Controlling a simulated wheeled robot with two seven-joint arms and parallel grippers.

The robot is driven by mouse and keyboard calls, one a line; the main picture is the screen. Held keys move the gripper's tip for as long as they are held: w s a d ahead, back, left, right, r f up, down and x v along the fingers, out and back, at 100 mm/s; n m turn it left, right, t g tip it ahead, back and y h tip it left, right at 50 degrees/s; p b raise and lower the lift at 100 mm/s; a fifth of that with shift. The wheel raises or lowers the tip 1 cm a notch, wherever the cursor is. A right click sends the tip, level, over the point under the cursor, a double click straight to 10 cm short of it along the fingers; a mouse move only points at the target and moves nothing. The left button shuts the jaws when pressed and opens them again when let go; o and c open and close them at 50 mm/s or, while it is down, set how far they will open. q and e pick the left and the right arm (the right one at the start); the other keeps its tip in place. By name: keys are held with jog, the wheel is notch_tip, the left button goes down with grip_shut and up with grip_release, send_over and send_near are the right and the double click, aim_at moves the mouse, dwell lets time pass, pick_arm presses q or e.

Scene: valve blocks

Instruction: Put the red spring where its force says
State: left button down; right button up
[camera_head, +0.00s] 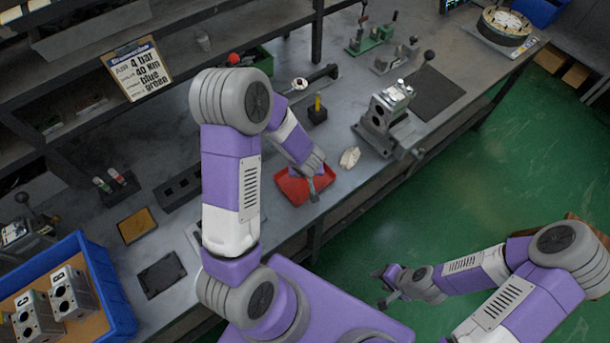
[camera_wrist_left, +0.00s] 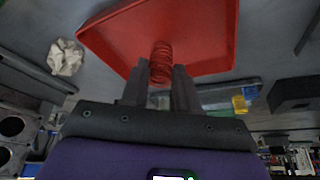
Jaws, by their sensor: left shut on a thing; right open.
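The red spring (camera_wrist_left: 161,62) is upright in the left wrist view, between the fingers of my left gripper (camera_wrist_left: 160,85), which is shut on it. In the head view my left gripper (camera_head: 313,190) is low over the red tray (camera_head: 292,190), and the spring cannot be made out there. The red tray (camera_wrist_left: 115,38) also fills the upper middle of the left wrist view, right behind the spring. My right gripper (camera_head: 384,288) is open and empty, out over the green floor.
A crumpled pale lump (camera_head: 349,158) lies right of the tray. A grey valve fixture (camera_head: 385,115) stands further right. A black block with a yellow peg (camera_head: 318,108) is behind the tray. A blue crate (camera_head: 108,290) with valve blocks, a black pad (camera_head: 161,274) and a tan pad (camera_head: 137,226) are at left.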

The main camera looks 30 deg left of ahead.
pick_arm(q)
jog(key=shift+w+f, duration=0.1)
jog(key=shift+f, duration=0.75)
jog(key=shift+r, duration=0.1)
pick_arm(e)
jog(key=shift+f, duration=0.5)
pick_arm(q)
jog(key=c, duration=1.3)
grip_release()
jog(key=shift+f+b, duration=0.2)
jog(key=shift+b, duration=0.1)
jog(key=o, duration=0.5)
jog(key=shift+c, duration=0.2)
pick_arm(e)
jog(key=shift+f, duration=0.1)
